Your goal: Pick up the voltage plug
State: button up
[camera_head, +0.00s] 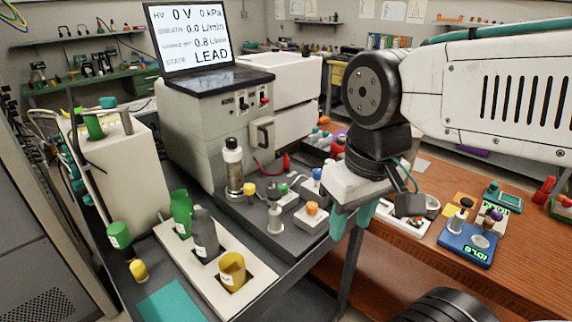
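A red plug (286,161) with a thin red wire is at the front of the grey machine, at the back of the dark bench; it looks like the voltage plug, but no label is readable. My gripper (352,222) points down, to the right of the plug and nearer the camera, by the right edge of the dark bench. Its teal fingers look apart, with nothing seen between them. The tips are partly hard to make out.
The grey machine (215,128) carries a screen (190,35) reading 0 V and LEAD. Small knobbed devices, including an orange-topped one (312,217), crowd the dark bench. A white tray (205,290) holds bottles. A wooden table (400,262) with devices stands at right.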

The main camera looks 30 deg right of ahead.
aim_at(287, 158)
jog(key=k, duration=1.05)
jog(key=z, duration=0.75)
jog(key=i, duration=1.55)
jog(key=u, duration=0.75)
